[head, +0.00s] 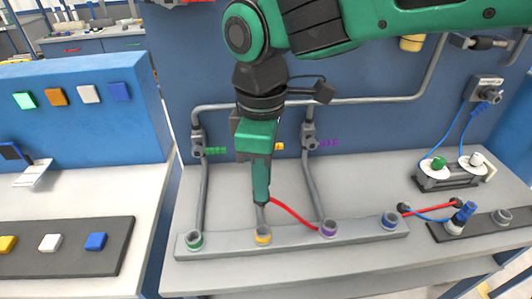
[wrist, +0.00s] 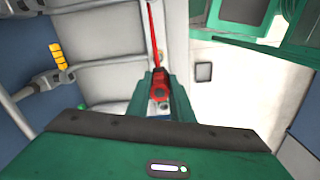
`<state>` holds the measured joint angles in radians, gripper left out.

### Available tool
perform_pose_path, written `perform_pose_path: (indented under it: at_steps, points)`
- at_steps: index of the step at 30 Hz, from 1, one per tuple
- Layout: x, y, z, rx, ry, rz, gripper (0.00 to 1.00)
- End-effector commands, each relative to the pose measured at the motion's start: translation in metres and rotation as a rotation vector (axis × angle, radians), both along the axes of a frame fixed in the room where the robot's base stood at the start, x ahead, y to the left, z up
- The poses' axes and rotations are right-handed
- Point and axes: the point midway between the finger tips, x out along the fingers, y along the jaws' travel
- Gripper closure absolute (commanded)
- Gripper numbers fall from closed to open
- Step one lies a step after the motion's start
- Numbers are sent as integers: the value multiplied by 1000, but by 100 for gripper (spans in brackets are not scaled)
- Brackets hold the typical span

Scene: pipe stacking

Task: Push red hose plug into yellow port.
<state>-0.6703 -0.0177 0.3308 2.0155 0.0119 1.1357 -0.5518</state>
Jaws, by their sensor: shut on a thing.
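My gripper (head: 261,200) points down above the grey port strip and is shut on the red hose plug. In the wrist view the red plug (wrist: 160,85) sits between the green fingers, with the red hose running up from it. In the head view the fingers hide the plug, and the red hose (head: 293,211) slopes down right toward the purple port. The yellow port (head: 263,235) is on the strip almost straight below the fingertips. A gap shows between the fingertips and the port rim. Whether the plug is exactly over the hole, I cannot tell.
The grey strip (head: 225,245) also bears a green port (head: 194,241), a purple port (head: 328,229) and a blue port (head: 390,219). Grey pipes with valves (head: 310,137) rise behind. A blue connector (head: 462,215) stands on a dark plate at right. The bench front is clear.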

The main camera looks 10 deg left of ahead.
Motion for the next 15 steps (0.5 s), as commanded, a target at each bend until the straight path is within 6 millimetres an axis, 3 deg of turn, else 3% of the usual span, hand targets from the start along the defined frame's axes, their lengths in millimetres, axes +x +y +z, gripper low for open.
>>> perform_pose_path:
  at_steps: [7,15]
  points:
    - [-2,3,-7,-1,1,6,100]
    - [-2,3,-35,-2,2,7,100]
